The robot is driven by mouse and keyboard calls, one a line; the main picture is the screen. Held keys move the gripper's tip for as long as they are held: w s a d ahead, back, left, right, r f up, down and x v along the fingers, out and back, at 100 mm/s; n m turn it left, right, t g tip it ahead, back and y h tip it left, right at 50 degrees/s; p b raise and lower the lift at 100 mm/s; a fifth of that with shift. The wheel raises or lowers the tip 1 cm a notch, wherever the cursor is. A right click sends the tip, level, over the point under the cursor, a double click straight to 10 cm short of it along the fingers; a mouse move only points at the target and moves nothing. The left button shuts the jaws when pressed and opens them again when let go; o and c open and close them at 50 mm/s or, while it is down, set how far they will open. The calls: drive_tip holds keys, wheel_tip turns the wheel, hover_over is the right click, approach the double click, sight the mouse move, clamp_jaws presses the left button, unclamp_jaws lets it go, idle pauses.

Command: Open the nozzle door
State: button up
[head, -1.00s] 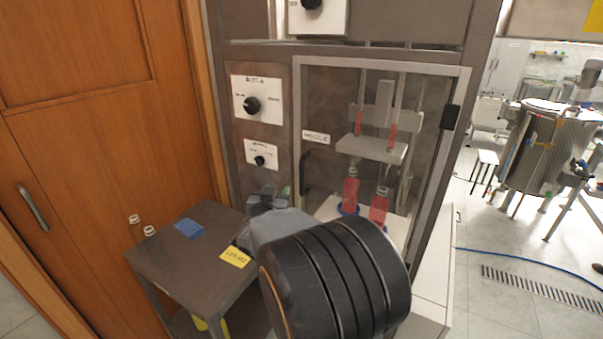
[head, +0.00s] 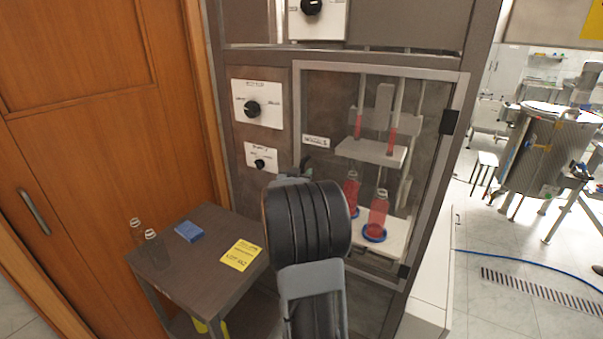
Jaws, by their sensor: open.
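The nozzle door (head: 428,170) is a clear panel in a grey metal frame on the machine front, and it looks closed. Black hinges sit on its right side. Its dark handle, on the left side of the door, is mostly hidden behind my arm. Behind the panel, two bottles with red liquid (head: 379,212) stand in blue rings under a nozzle block (head: 371,152).
A small dark table (head: 205,262) at left holds two clear bottles (head: 151,241), a blue block (head: 189,232) and a yellow note (head: 240,255). Control panels with black knobs (head: 252,107) are left of the door. A white cabinet (head: 431,285) stands at lower right. Open floor lies further right.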

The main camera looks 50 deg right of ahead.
drive_tip(key=shift+w+d, duration=0.15)
drive_tip(key=shift+d, duration=0.2)
clamp_jaws()
idle(0.3)
